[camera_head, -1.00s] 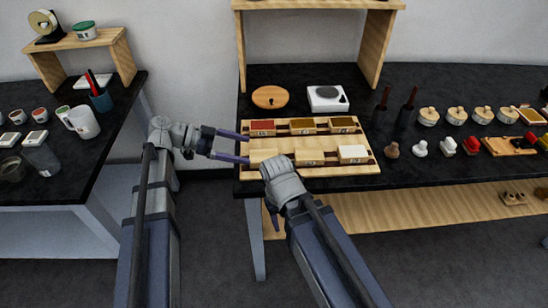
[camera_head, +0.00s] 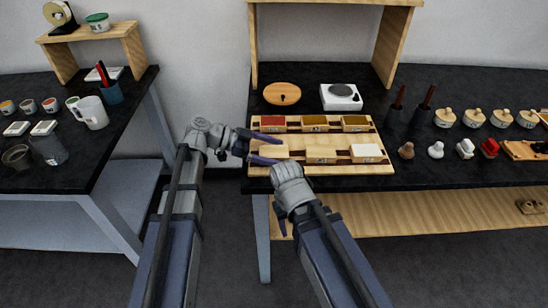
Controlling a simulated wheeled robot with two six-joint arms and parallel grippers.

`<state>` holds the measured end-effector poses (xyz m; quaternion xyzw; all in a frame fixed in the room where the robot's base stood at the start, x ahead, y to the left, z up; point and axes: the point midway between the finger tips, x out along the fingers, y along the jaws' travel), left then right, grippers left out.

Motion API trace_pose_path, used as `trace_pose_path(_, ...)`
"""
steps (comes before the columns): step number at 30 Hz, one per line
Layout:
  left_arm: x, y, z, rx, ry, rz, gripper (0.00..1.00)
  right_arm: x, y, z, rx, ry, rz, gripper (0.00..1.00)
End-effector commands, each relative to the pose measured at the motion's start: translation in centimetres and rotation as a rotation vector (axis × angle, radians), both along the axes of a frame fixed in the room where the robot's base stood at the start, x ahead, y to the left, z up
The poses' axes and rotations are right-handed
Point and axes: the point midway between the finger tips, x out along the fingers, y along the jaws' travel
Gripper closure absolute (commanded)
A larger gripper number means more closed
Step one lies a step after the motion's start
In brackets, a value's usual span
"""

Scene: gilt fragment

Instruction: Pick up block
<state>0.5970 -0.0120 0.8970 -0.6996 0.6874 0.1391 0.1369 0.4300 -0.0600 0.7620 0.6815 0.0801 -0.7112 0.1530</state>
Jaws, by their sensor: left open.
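A wooden board (camera_head: 348,169) on the black table holds two rows of blocks. The back row has a red block (camera_head: 272,120), a brown block (camera_head: 314,120) and an orange-brown block (camera_head: 355,120). The front row has a pale wood block (camera_head: 274,151), a tan block (camera_head: 321,154) and a white block (camera_head: 367,150). My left gripper (camera_head: 280,151) is open, its two dark fingers reaching to either side of the pale wood block; contact cannot be told. My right gripper (camera_head: 281,222) hangs in front of the table edge, mostly hidden by its own wrist.
A round wooden lid (camera_head: 282,93) and a white scale (camera_head: 341,97) lie behind the board under a wooden shelf (camera_head: 388,46). Dark-handled tools, lidded pots and stamps stand to the right. A left table (camera_head: 111,151) holds cups and a mug (camera_head: 91,112).

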Motion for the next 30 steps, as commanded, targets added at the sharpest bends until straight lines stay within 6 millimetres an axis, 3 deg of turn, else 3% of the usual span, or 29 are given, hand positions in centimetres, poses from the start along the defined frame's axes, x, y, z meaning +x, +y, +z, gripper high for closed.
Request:
trace_pose_path(5, 0.02, -0.02, 0.07, 0.000, 0.001, 0.001, 0.00, 0.00, 0.01, 0.06, 0.000, 0.000, 0.000, 0.50)
trace_pose_path(27, 0.00, 0.00, 0.05, 0.000, 0.001, 0.000, 0.83, 0.00, 0.01, 0.06, 0.000, 0.000, 0.000, 0.50)
trace_pose_path(30, 0.00, 0.00, 0.06, 0.000, 0.000, 0.000, 0.87, 0.00, 0.00, 0.06, 0.000, 0.000, 0.000, 0.50)
